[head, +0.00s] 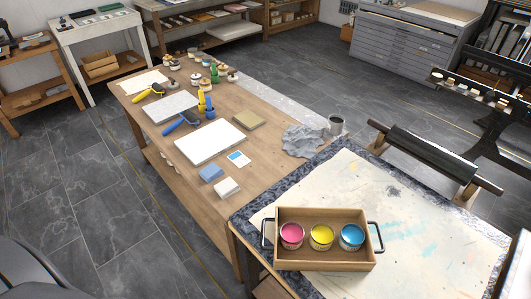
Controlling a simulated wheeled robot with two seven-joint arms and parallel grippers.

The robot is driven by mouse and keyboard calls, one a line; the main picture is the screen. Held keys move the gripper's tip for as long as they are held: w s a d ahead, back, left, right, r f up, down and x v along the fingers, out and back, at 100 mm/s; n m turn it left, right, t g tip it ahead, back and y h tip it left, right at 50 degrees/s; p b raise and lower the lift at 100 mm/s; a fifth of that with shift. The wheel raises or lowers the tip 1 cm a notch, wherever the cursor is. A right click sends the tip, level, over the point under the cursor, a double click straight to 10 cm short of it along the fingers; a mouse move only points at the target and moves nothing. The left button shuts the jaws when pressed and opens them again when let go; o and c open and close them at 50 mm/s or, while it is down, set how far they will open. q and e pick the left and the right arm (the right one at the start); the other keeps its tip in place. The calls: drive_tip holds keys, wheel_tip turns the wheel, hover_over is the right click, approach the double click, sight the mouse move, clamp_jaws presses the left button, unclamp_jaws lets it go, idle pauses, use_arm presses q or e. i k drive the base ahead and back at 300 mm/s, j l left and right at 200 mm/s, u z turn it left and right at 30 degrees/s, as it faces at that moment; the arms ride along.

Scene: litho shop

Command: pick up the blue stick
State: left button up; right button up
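No plain blue stick can be told apart for certain at this size. A blue-handled roller (182,122) lies on the same table, to the left of and nearer than the upright pair. Neither of my grippers is in the head view.
The wooden table (207,212) also holds white slabs (208,142), a yellow roller (150,92), several jars and blue and white blocks. A nearer stone-edged table carries a wooden tray (322,266) with three paint cans. Grey floor (60,190) lies open at left.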

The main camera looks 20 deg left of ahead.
sight(209, 107)
drive_tip(key=j+z, duration=0.45)
drive_tip(key=j, duration=1.4)
